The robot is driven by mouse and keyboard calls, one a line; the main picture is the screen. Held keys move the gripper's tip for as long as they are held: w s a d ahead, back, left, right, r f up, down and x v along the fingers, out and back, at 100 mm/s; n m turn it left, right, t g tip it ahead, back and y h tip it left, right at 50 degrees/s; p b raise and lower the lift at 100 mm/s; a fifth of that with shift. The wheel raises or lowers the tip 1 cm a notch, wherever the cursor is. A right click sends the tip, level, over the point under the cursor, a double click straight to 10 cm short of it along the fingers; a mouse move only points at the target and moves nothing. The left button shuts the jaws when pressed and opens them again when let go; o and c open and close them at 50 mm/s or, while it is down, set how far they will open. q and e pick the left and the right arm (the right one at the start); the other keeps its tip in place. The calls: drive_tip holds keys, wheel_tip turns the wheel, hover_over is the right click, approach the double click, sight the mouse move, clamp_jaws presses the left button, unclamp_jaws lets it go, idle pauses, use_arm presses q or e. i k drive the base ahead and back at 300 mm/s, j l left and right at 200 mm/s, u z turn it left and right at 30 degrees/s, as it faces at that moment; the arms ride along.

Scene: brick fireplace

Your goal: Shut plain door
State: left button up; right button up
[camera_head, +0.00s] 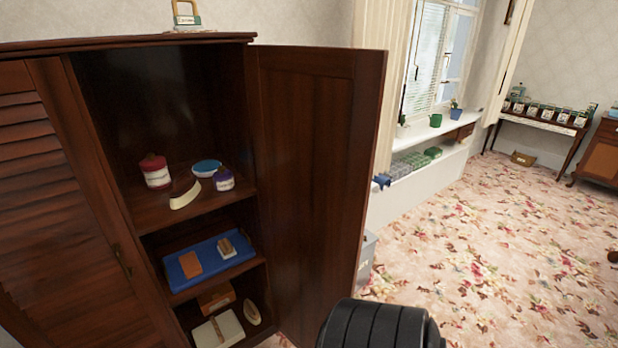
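A dark wooden cabinet (130,43) stands at the left of the head view. Its plain door (310,150), a smooth panel, is swung wide open on the right side and shows its inner face. A louvred door (60,200) on the left side is closed. A black ribbed part of my own arm (380,325) shows at the bottom, just right of the plain door's lower edge. I cannot tell whether it touches the door. The fingers of both grippers are out of view.
The open shelves hold jars (155,172), a blue tray (190,285) with small blocks, and boxes (218,330) at the bottom. A grey box (367,255) stands behind the door. Flowered carpet (500,260) at the right is mostly clear.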

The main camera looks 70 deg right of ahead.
sight(315, 111)
drive_tip(key=k+l, duration=0.1)
drive_tip(key=l, duration=0.5)
drive_tip(key=k+l, duration=0.1)
drive_tip(key=l, duration=0.45)
drive_tip(key=k+l, duration=0.1)
drive_tip(key=l, duration=0.5)
drive_tip(key=k+l, duration=0.1)
drive_tip(key=l, duration=0.5)
drive_tip(key=k+l, duration=0.1)
drive_tip(key=l, duration=0.5)
drive_tip(key=k+l, duration=0.1)
drive_tip(key=l, duration=0.45)
